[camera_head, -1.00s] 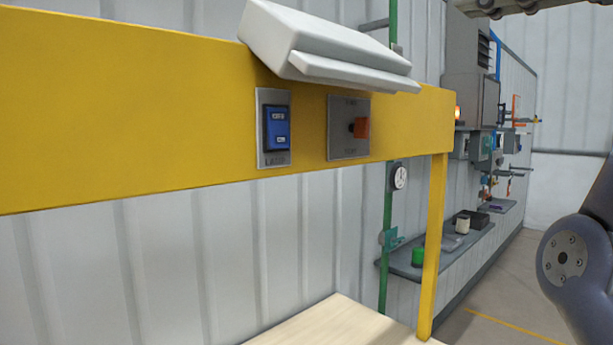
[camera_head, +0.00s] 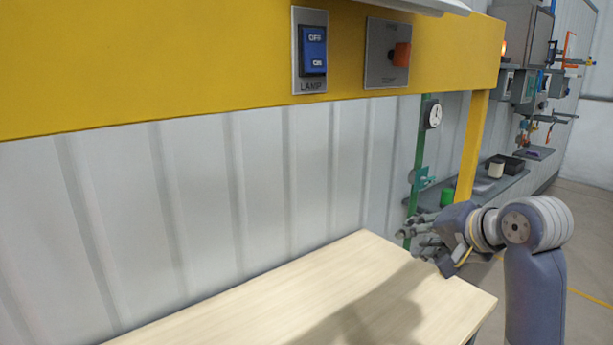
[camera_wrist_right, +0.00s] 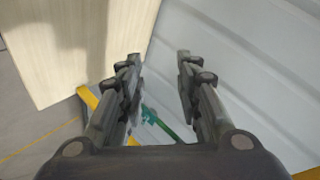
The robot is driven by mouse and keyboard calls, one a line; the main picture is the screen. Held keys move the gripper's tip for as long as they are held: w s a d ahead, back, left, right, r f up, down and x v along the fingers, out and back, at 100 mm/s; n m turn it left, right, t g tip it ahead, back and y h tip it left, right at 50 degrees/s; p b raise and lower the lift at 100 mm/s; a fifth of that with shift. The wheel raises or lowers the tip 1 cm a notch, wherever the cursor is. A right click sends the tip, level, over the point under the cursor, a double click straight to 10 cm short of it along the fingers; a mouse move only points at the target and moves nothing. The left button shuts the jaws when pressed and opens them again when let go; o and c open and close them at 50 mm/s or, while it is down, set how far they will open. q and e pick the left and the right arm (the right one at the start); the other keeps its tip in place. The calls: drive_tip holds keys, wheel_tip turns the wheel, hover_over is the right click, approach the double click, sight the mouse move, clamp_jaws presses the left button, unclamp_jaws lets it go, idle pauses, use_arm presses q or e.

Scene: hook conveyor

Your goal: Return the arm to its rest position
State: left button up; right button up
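My right gripper (camera_head: 425,233) is above the right end of the wooden tabletop, in front of the yellow post. Its arm comes in from the right in the head view. In the right wrist view the two fingers of the right gripper (camera_wrist_right: 158,75) are apart with nothing between them. Past them are the corrugated wall, the tabletop edge and a green pole. My left gripper is in no view.
A yellow beam (camera_head: 180,60) carries a blue lamp switch (camera_head: 313,50) and a red-orange knob (camera_head: 401,54). A bare wooden table (camera_head: 330,290) stands below. A yellow post (camera_head: 472,145) and a grey shelf (camera_head: 470,199) are at the right. The tabletop is clear.

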drive_tip(key=s+f+n+g+h, duration=0.1)
drive_tip(key=s+f+n, duration=0.1)
drive_tip(key=s+f, duration=0.5)
drive_tip(key=s+f+n+g, duration=0.1)
drive_tip(key=s+f+g, duration=0.1)
drive_tip(key=f, duration=0.8)
drive_tip(key=s+f+n+g+h, duration=0.1)
drive_tip(key=s+f+n, duration=0.1)
drive_tip(key=s+f, duration=0.5)
drive_tip(key=s+f+n+g+h, duration=0.1)
drive_tip(key=s+f+n+g, duration=0.1)
drive_tip(key=s+f, duration=0.65)
drive_tip(key=s+f+n+g+h, duration=0.15)
drive_tip(key=s+f, duration=0.35)
drive_tip(key=s, duration=0.6)
wheel_tip(320, 180, down, 29)
drive_tip(key=s+a+n+b, duration=0.1)
drive_tip(key=s+b, duration=0.1)
drive_tip(key=b, duration=0.1)
drive_tip(key=s+d+f+g+b, duration=0.2)
drive_tip(key=s+d+f+b, duration=0.1)
drive_tip(key=s+f, duration=1.3)
wheel_tip(320, 180, down, 4)
drive_tip(key=shift+s+r+y, duration=0.25)
drive_tip(key=shift+s+y, duration=0.05)
drive_tip(key=shift+y, duration=0.05)
